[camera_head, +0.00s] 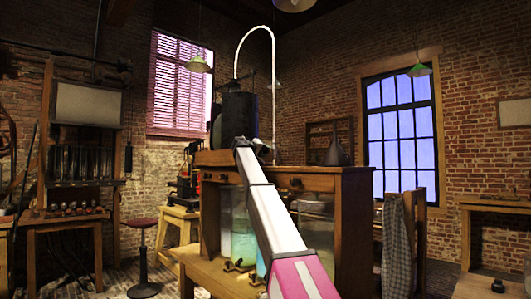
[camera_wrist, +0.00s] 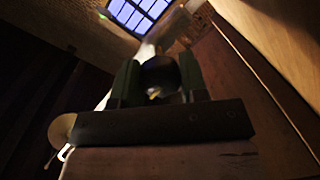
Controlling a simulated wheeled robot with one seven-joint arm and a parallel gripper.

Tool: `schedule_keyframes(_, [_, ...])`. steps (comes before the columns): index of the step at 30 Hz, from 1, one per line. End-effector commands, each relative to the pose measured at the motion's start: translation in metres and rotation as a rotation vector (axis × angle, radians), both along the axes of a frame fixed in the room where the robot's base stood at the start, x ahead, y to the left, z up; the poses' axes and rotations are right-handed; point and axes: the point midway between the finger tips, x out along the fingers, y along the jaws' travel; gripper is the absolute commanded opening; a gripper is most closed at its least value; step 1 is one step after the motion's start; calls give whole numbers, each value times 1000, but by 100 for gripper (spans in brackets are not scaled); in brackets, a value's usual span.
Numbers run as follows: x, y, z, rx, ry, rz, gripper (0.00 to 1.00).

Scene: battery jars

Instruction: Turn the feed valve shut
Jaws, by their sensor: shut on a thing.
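In the wrist view my gripper (camera_wrist: 157,68) has its two dark green fingers on either side of a dark rounded piece (camera_wrist: 160,80) and is shut on it. A small yellowish spot shows low on this piece. It appears to be the feed valve's handle, but it is too dark to be sure, and I cannot tell how far it is turned. In the head view my arm reaches up to the top of the wooden cabinet; my gripper cannot be made out there. A black cylinder (camera_head: 238,120) stands on the cabinet there.
The wooden cabinet (camera_head: 348,212) holds glass jars (camera_head: 243,238) with pale liquid, partly behind my arm. A thin pale pipe (camera_head: 273,90) arches above it.

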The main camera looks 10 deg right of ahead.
Motion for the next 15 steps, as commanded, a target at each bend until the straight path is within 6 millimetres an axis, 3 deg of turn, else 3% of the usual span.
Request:
schedule_keyframes(11, [-1, 1, -3, 8, 1, -1, 16])
schedule_keyframes(12, [-1, 1, -3, 7, 1, 0, 49])
schedule_keyframes(14, [-1, 1, -3, 7, 1, 0, 64])
schedule_keyframes(15, [-1, 1, -3, 6, 0, 0, 64])
